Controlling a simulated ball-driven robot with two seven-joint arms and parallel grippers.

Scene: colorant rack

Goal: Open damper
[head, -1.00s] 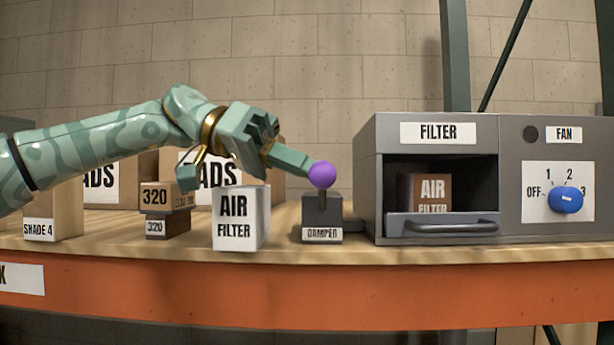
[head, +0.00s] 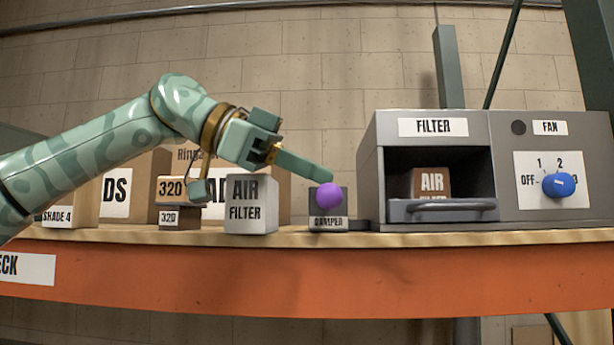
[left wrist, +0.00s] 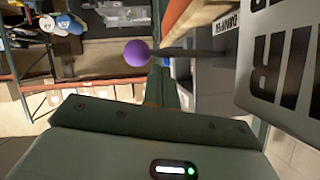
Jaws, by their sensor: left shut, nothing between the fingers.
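The damper is a small dark grey box (head: 343,207) labelled DAMPER on the shelf, with a lever ending in a purple ball (head: 330,195). The ball hangs low in front of the box, and in the left wrist view the ball (left wrist: 137,53) sits at the end of a dark rod (left wrist: 190,52) sticking out from the box. My left gripper (head: 327,175) is shut and empty, its fingertips just above the ball in the head view; whether they touch it is unclear. It also shows in the left wrist view (left wrist: 160,78). My right gripper is not in view.
A white AIR FILTER box (head: 252,207) stands left of the damper, under my left gripper. The grey filter housing (head: 435,155) with an open drawer (head: 443,211) and a blue fan knob (head: 559,186) stand to the right. Space in front of the orange shelf beam (head: 300,285) looks clear.

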